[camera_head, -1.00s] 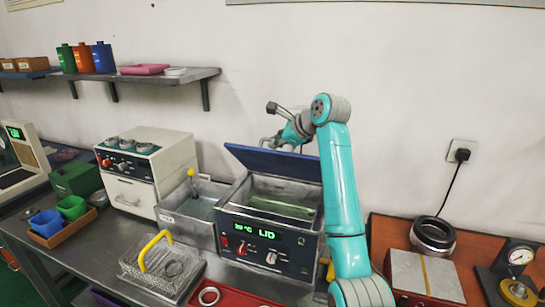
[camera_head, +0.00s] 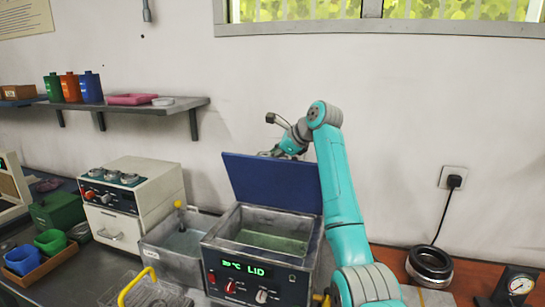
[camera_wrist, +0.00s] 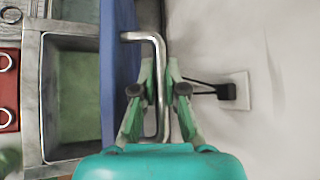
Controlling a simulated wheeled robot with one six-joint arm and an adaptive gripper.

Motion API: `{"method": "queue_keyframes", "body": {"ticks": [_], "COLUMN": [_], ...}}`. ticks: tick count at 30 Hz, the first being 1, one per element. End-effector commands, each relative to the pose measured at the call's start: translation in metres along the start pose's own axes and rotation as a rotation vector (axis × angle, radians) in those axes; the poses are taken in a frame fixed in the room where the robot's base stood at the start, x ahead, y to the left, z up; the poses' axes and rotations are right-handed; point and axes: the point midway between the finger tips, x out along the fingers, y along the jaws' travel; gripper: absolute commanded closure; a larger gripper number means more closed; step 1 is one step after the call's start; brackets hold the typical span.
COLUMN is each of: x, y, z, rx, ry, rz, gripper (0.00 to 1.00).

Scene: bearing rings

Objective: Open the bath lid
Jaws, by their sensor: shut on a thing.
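The bath (camera_head: 262,258) is a grey metal box with a dark front panel and a green "LID" display. Its blue lid (camera_head: 272,182) stands raised steeply at the back edge, and the greenish liquid inside shows. The wrist view shows the lid (camera_wrist: 118,60) edge-on beside the open basin (camera_wrist: 75,95). A bent metal handle (camera_wrist: 160,60) sticks out from the lid. My gripper (camera_wrist: 160,88) is shut on this handle, with its fingers on either side of the bar. In the head view my gripper is mostly hidden behind the lid.
A smaller metal tank (camera_head: 180,242) stands left of the bath, beside a white oven-like unit (camera_head: 132,205). A wire basket (camera_head: 150,292) with a yellow handle sits in front. The wall is close behind the lid, with a socket (camera_head: 452,178) at right.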

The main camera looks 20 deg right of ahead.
Motion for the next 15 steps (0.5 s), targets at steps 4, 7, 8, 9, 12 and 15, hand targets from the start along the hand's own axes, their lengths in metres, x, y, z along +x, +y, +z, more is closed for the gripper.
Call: {"method": "queue_keyframes", "body": {"ticks": [4,7,8,9,12,15], "x": [-0.0004,-0.0004,-0.0004,-0.0004,-0.0002,-0.0001], "y": [-0.0003,-0.0002,-0.0002,-0.0002,-0.0001,0.0000], "z": [0.0009,0.0010,0.0009,0.0010,0.0007,0.0006], "rx": [-0.001,-0.001,-0.001,-0.001,-0.001,-0.001], "ry": [-0.001,-0.001,-0.001,-0.001,-0.001,-0.001], "rz": [-0.002,-0.002,-0.002,-0.002,-0.001,-0.001], "gripper": [1.00,0.84,0.77,0.77,0.77,0.77]}}
